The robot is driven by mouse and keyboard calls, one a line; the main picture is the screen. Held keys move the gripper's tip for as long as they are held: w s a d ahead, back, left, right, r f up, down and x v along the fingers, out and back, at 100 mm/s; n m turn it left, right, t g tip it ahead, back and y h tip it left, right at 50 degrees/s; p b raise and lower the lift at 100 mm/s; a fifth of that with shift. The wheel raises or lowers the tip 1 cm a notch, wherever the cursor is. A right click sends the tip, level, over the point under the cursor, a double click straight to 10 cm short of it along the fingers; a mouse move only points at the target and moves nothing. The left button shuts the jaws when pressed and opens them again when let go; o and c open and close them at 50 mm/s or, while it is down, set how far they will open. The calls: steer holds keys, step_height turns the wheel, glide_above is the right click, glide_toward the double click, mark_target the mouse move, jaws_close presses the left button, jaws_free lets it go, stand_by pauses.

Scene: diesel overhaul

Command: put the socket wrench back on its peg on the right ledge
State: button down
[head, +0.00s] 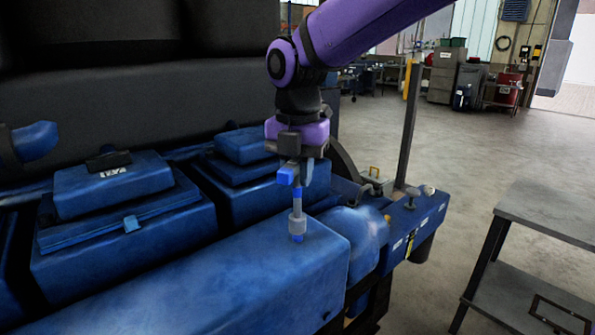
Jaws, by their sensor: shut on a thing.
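My gripper (298,172) points down above the near blue engine cover. It is shut on the socket wrench (297,222), an upright grey tool with blue bands. The wrench's lower end shows just over the top of the blue cover; I cannot tell whether it touches. The right ledge (431,211) is a blue shelf at the engine's right end, to the right of my gripper and apart from it. Small fittings stand on it, among them a pale round knob (427,190) and a short dark upright piece (411,198). I cannot tell which is the peg.
The blue engine cover (220,275) fills the lower left, with raised blue boxes (115,188) behind it. A tall dark post (410,125) rises beside the ledge. A grey table (555,210) stands at the right. Open floor (470,150) lies beyond the ledge.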

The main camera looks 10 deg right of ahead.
steer(key=shift+f, duration=0.1)
steer(key=shift+f, duration=1)
steer(key=shift+c, duration=1.9)
jaws_free()
steer(key=shift+r, duration=4.45)
